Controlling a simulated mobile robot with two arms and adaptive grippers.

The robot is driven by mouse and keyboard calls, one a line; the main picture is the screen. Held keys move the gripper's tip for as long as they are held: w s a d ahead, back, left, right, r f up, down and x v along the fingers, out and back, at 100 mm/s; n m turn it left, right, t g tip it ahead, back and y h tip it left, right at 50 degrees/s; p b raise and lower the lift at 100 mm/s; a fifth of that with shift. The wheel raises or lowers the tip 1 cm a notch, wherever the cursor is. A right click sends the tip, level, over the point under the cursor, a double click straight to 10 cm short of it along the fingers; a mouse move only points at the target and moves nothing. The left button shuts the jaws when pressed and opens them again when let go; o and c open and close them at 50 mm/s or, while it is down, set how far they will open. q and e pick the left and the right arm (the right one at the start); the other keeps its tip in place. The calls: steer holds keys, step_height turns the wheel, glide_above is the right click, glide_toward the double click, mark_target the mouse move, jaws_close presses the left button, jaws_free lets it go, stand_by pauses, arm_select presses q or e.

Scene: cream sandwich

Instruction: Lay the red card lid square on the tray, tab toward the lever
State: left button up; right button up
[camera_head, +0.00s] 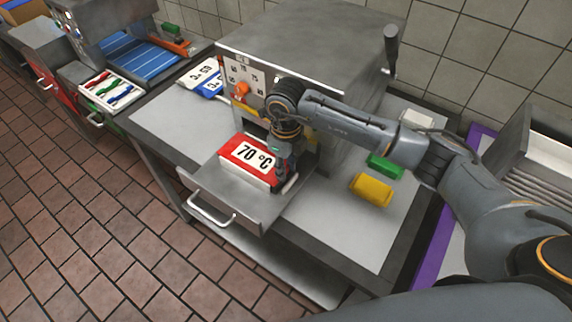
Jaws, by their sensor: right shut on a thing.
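The red card lid (252,156) has a white face printed "70 °C". It lies face up over a grey block-like tray (248,176) on a pulled-out metal shelf. The card looks about flush with it; I cannot tell whether it rests fully. My right gripper (284,174) points down at the card's right edge and is shut on it, hiding that edge and any tab. The lever (391,48) with a dark grip stands at the right side of the metal machine (310,42). My left gripper is not in view.
The pulled-out shelf (205,182) has a front handle. A yellow block (371,190) and a green block (385,166) lie on the right of the table.

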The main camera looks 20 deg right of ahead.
steer(key=o, duration=0.8)
steer(key=shift+c, duration=0.2)
steer(key=shift+r+p, duration=0.25)
steer(key=shift+p, duration=0.1)
step_height(320, 180, up, 12)
steer(key=b, duration=0.4)
steer(key=shift+f, duration=0.1)
